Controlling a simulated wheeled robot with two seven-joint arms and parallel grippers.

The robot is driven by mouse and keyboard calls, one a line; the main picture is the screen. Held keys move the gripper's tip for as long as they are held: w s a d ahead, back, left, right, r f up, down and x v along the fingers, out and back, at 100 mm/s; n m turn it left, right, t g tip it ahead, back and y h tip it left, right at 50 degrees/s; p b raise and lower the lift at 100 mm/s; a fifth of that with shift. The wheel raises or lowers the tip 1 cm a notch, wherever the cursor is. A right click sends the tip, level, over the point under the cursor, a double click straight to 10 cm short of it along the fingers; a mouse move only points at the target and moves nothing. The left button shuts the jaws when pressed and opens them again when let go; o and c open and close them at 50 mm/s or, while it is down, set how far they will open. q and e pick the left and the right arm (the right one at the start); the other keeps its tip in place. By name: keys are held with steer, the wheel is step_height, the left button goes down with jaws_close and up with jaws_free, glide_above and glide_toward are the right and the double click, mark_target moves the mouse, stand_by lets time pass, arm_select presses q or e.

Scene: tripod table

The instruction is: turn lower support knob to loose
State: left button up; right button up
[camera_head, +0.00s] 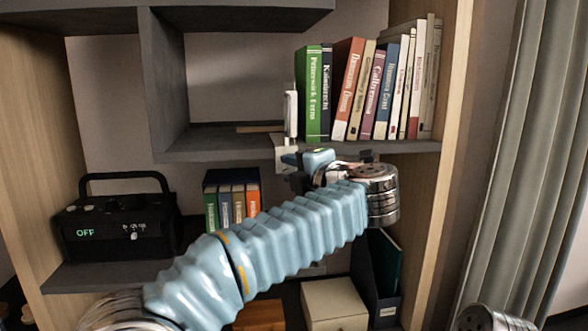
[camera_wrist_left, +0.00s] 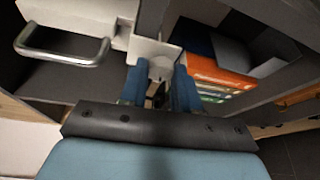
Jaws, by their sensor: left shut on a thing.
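My left gripper (camera_head: 292,163) reaches up to the underside of the middle shelf, at a pale support piece (camera_head: 287,142) on the shelf's front edge. In the left wrist view, my left gripper's two blue fingers (camera_wrist_left: 159,90) are shut around a small pale knob (camera_wrist_left: 160,68) below a white block (camera_wrist_left: 150,48). The fingers hide part of the knob, and its turn position cannot be read. In the head view the gripper hides the knob.
An upright white piece (camera_head: 291,113) stands above the support, beside a row of books (camera_head: 370,90). A black device (camera_head: 118,228) reading OFF and small books (camera_head: 232,205) are on the lower shelf. A pale box (camera_head: 335,305) and a dark file holder (camera_head: 375,275) stand below.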

arm_select(q)
steer(key=shift+f+n, duration=0.1)
steer(key=shift+n, duration=0.2)
stand_by(0.4)
steer(key=o, duration=1)
steer(key=shift+o, duration=0.2)
steer(key=shift+s, duration=0.1)
steer(key=v, duration=1.3)
steer(key=shift+s+d+r, duration=0.2)
steer(key=shift+s+r, duration=0.05)
